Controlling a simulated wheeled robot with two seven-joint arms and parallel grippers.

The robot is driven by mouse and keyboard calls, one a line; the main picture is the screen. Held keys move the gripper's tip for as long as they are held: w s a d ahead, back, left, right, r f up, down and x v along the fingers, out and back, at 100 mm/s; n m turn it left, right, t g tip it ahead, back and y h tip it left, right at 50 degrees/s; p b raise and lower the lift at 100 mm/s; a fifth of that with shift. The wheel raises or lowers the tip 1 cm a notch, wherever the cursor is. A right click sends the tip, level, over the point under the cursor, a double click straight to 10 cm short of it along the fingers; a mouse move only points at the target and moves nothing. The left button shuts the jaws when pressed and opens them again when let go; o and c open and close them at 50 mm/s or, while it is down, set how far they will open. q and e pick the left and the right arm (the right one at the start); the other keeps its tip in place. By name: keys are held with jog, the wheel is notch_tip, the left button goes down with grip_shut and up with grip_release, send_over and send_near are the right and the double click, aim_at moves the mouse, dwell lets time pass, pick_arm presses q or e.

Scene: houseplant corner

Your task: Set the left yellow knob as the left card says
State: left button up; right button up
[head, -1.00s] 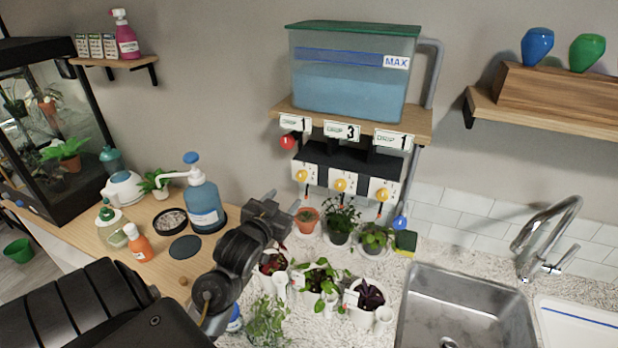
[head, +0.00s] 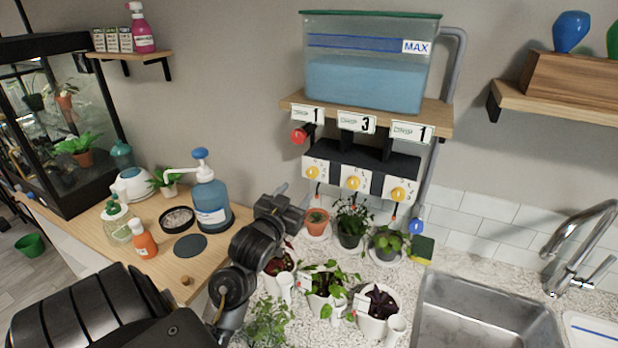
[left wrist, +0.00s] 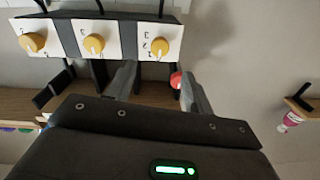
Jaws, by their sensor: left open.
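The left yellow knob (head: 312,172) is on a white dial plate at the left end of the black valve box (head: 360,158). In the left wrist view, which is upside down, this knob (left wrist: 160,47) is the rightmost. Its setting is too small to read surely. The left card (head: 307,113), on the shelf edge above, shows a 1. My left gripper (head: 287,200) is open and empty, below and left of the knob and apart from it. In the wrist view its fingers (left wrist: 158,82) are spread below the knob. My right gripper does not show.
A red ball handle (head: 299,135) sticks out above left of the knob. The middle knob (head: 353,183) and right knob (head: 397,194) are close beside it. Potted plants (head: 350,228) stand below. A pump bottle (head: 210,200) stands left of my gripper. A water tank (head: 367,65) is above.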

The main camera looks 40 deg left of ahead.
aim_at(311, 174)
pick_arm(q)
jog(key=p+x, duration=0.2)
jog(key=x, duration=0.6)
jog(key=shift+w+a, duration=0.15)
jog(key=shift+w, duration=0.15)
jog(key=shift+w+a+f, duration=0.1)
jog(key=shift+w+a, duration=0.05)
jog(key=shift+w, duration=0.25)
jog(key=c, duration=1)
